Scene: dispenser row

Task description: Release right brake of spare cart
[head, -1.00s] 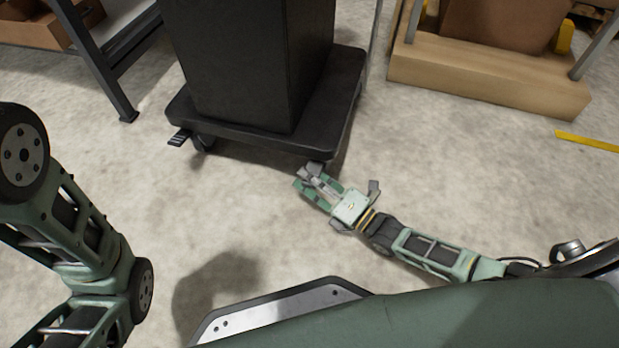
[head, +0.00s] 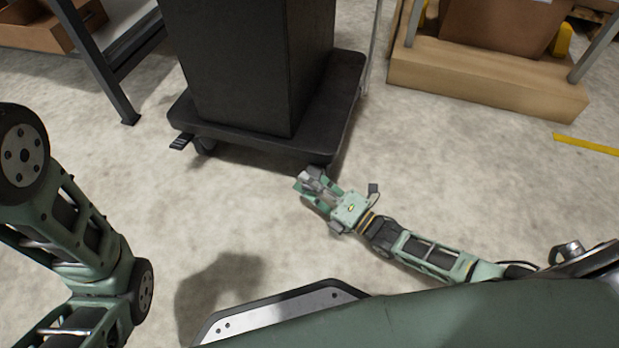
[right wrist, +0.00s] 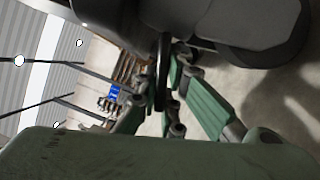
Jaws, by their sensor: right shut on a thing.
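The spare cart is a low black platform (head: 255,142) carrying a tall black box (head: 245,75). Its left brake pedal (head: 181,142) sticks out beside the left caster (head: 205,147). My right gripper (head: 308,178) is low at the cart's right front corner. In the right wrist view, its green fingers (right wrist: 163,92) are closed around a thin dark lever (right wrist: 162,72), which looks like the right brake, beneath a dark rounded caster part (right wrist: 270,30). The head view hides most of this lever behind the gripper. My left arm shows at the left, but its gripper is out of view.
A wooden base (head: 485,80) with a cardboard box (head: 500,25) stands at the back right. A dark rack leg (head: 105,70) stands at the back left. A yellow floor strip (head: 587,144) lies at the right. The floor in front of the cart is clear.

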